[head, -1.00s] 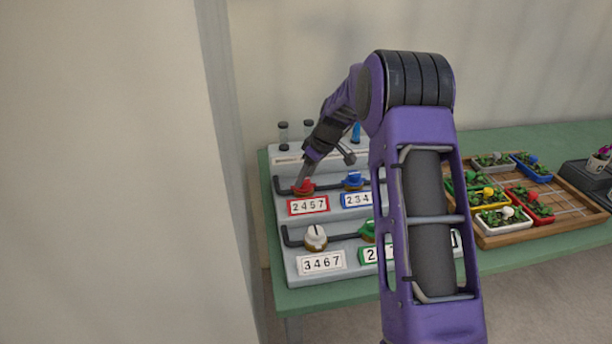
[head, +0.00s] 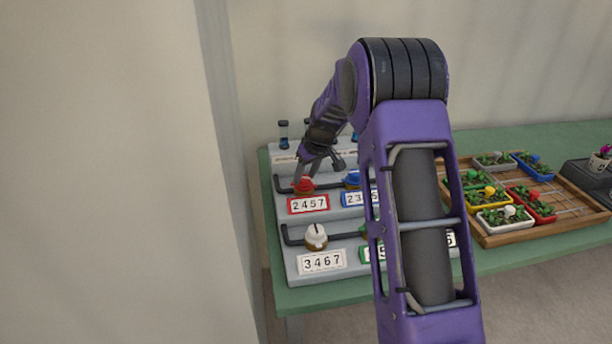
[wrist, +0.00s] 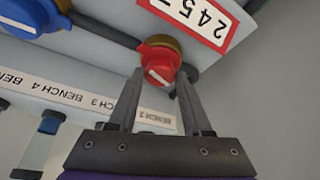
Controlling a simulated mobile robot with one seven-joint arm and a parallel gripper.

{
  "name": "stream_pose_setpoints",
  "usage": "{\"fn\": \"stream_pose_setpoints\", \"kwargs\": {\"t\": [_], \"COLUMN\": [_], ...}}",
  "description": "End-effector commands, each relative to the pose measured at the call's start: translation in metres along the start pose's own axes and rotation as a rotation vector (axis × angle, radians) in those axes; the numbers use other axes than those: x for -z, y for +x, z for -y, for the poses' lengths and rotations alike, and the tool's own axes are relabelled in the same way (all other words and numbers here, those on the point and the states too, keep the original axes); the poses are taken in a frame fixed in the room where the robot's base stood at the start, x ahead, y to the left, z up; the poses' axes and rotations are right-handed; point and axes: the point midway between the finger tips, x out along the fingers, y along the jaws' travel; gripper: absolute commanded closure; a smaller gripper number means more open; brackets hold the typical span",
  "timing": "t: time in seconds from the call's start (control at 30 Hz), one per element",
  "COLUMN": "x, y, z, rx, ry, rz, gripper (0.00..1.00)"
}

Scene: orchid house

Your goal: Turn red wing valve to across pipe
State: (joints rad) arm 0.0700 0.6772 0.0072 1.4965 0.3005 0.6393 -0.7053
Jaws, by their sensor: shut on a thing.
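The red wing valve (head: 303,186) sits on the dark pipe (head: 283,184) of the upper step of a pale panel, above a red-framed label reading 2457. In the wrist view the red valve (wrist: 160,62) has a white stripe that slants down to the right, roughly along the pipe (wrist: 105,34) and not clearly across it. My gripper (wrist: 160,74) is shut on the valve, one finger on each side. In the head view my gripper (head: 305,172) reaches down to it from behind, hiding part of it.
The blue valve (head: 352,179) is close on the right along the same pipe. A white knob (head: 316,236) and label 3467 are on the lower step. A glass tube (head: 284,133) stands behind. My arm hides the panel's right part. A wooden tray (head: 484,238) holds planters.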

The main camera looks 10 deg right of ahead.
Motion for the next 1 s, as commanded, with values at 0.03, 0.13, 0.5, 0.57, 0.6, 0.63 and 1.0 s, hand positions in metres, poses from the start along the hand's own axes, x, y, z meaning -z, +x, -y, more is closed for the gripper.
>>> {"fn": "stream_pose_setpoints", "kwargs": {"t": [0.03, 0.13, 0.5, 0.57, 0.6, 0.63, 1.0], "x": [0.0007, 0.0012, 0.0027, 0.0029, 0.0032, 0.0033, 0.0045], "y": [-0.0007, -0.0010, -0.0017, -0.0013, -0.0012, -0.0014, 0.0003], "z": [0.0020, 0.0032, 0.0058, 0.0063, 0.0068, 0.0066, 0.0078], "rx": [-0.018, -0.054, -0.190, -0.211, -0.226, -0.237, -0.365], "ry": [0.037, 0.124, 0.447, 0.500, 0.535, 0.561, 0.872], "rz": [0.000, 0.000, 0.001, 0.001, 0.001, 0.001, 0.001], "gripper": [1.00, 1.00, 1.00, 1.00, 1.00, 1.00, 1.00]}}
